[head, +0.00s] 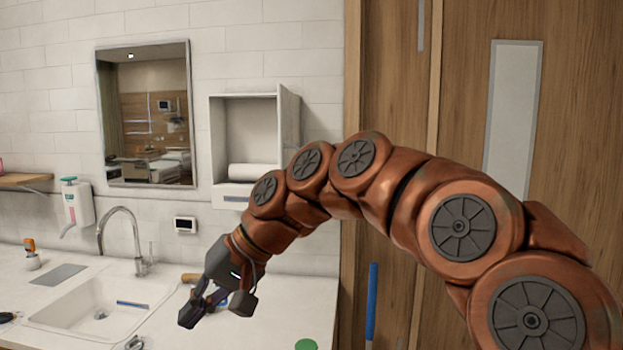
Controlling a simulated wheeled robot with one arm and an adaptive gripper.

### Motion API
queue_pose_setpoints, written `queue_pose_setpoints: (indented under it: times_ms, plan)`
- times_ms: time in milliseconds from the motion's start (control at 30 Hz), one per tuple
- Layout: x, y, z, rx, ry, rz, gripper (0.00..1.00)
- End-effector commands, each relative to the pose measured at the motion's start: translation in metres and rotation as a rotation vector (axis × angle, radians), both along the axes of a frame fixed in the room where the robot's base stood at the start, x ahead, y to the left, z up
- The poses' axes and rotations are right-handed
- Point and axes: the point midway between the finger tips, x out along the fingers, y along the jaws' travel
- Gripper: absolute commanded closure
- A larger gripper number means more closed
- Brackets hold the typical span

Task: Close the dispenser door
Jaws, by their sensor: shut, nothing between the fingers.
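The dispenser (216,145) is a white box on the tiled wall, right of the mirror, with its front open. Its door (289,122) is hinged on the right side and stands open, swung out towards me. A white roll (253,171) lies inside at the bottom. My gripper (212,312) is shut and empty. It is low over the counter beside the sink, below and left of the dispenser, apart from the door. My arm hides the dispenser's lower right corner and the bottom of the door.
The sink (60,318) with a tall faucet (118,214) is at the lower left. A soap dispenser (77,203) hangs on the wall. A mirror (145,115) hangs left of the dispenser. A wooden door (575,100) fills the right. The wall in front of the dispenser's left side is clear.

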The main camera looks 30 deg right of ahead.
Motion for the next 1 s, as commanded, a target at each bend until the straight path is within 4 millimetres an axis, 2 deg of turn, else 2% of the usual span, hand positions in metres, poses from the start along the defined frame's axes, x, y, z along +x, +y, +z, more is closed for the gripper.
queue_pose_setpoints:
  times_ms: [33, 100, 267, 367, 500, 633, 800, 900, 1000]
  plan:
    - [0.017, -0.009, 0.012, 0.054, -0.022, -0.029, 1.00]
    - [0.036, -0.023, 0.034, 0.123, -0.055, -0.071, 1.00]
    - [0.076, -0.069, 0.077, 0.278, -0.126, -0.176, 1.00]
    - [0.096, -0.106, 0.098, 0.369, -0.167, -0.246, 1.00]
    - [0.116, -0.168, 0.123, 0.486, -0.231, -0.353, 1.00]
    - [0.127, -0.233, 0.136, 0.581, -0.291, -0.461, 1.00]
    - [0.125, -0.319, 0.143, 0.679, -0.372, -0.604, 1.00]
    - [0.118, -0.360, 0.142, 0.715, -0.412, -0.674, 1.00]
    - [0.110, -0.389, 0.142, 0.735, -0.445, -0.728, 1.00]
